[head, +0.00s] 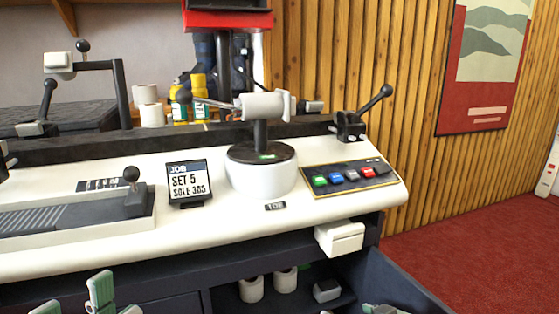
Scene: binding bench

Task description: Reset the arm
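A round white base labelled TOE (262,178) stands on the white bench, with a dark disc and post on top. A light grey cylindrical head (262,106) sits on the post, and a thin arm with a dark ball end (184,96) reaches left from it. A black lever (374,103) stands tilted up to the right at the bench's back right. Green-and-grey parts of my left gripper (98,292) show at the bottom left, below the bench front, apart from these things. A small part of my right gripper (380,309) shows at the bottom edge. Finger openings are unclear.
A job display (188,183) reads SET 5, SOLE 305. Coloured buttons (351,175) are at the right. A black-knobbed slider (133,195) sits at the left. A white box (340,237) sticks out under the bench edge, above an open drawer (395,280). Red floor lies clear at the right.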

